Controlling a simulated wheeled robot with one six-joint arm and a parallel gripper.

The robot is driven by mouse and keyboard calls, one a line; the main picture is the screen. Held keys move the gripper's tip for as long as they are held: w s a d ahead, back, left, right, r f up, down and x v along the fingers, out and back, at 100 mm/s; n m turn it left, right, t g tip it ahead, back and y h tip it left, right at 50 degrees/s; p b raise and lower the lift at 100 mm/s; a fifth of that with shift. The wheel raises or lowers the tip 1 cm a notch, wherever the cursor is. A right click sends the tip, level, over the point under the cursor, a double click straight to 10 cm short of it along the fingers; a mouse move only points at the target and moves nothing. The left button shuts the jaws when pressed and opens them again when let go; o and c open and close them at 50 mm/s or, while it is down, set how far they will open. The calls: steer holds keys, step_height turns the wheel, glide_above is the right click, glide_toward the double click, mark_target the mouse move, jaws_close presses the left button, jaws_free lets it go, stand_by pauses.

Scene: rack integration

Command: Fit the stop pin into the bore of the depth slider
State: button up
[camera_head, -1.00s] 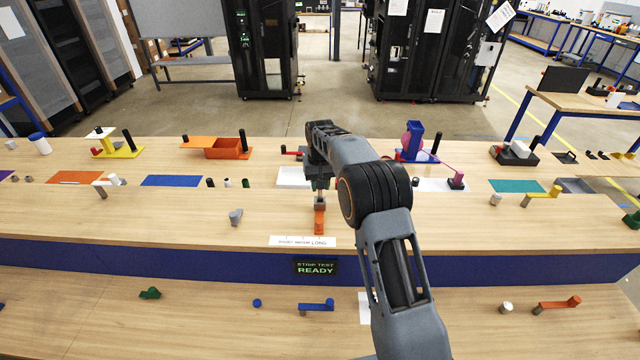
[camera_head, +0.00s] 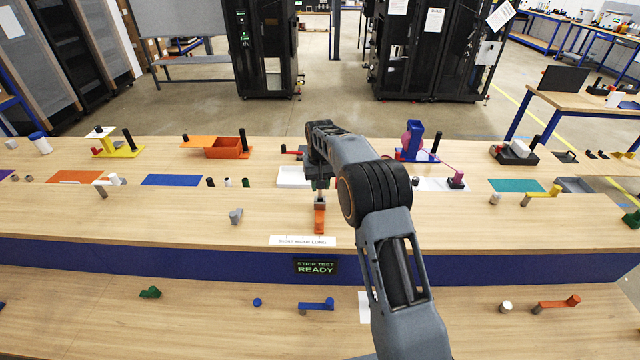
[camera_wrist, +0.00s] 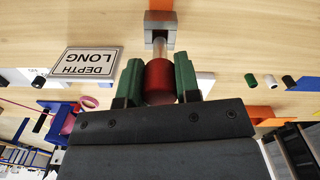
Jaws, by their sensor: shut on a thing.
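My gripper (camera_wrist: 158,80) is shut on the red head of the stop pin (camera_wrist: 159,82), with a green finger pad on each side. The pin's pale metal shaft (camera_wrist: 159,46) points away from the gripper to a grey metal block (camera_wrist: 158,24), which looks like the depth slider. The shaft's end meets the block's near edge; I cannot tell how far it is inside the bore. An orange part (camera_wrist: 160,4) lies just beyond the block. In the head view my gripper (camera_head: 320,184) is over the bench, partly hidden by my arm, behind the orange part (camera_head: 319,222).
A white DEPTH LONG sign (camera_wrist: 83,63) stands beside the block in the wrist view. A white label strip (camera_head: 302,241) lies near the bench's front edge. Several small cylinders (camera_head: 228,183) stand to the left, and a grey piece (camera_head: 236,216) lies on clear wood.

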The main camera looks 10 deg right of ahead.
mark_target(320, 198)
steer(key=shift+f+b, duration=1.1)
steer(key=shift+f, duration=0.95)
steer(key=o, duration=1)
steer(key=shift+c, duration=0.2)
steer(key=shift+r, duration=0.1)
step_height(320, 198, up, 14)
steer(key=shift+f+b, duration=0.15)
steer(key=shift+b, duration=0.25)
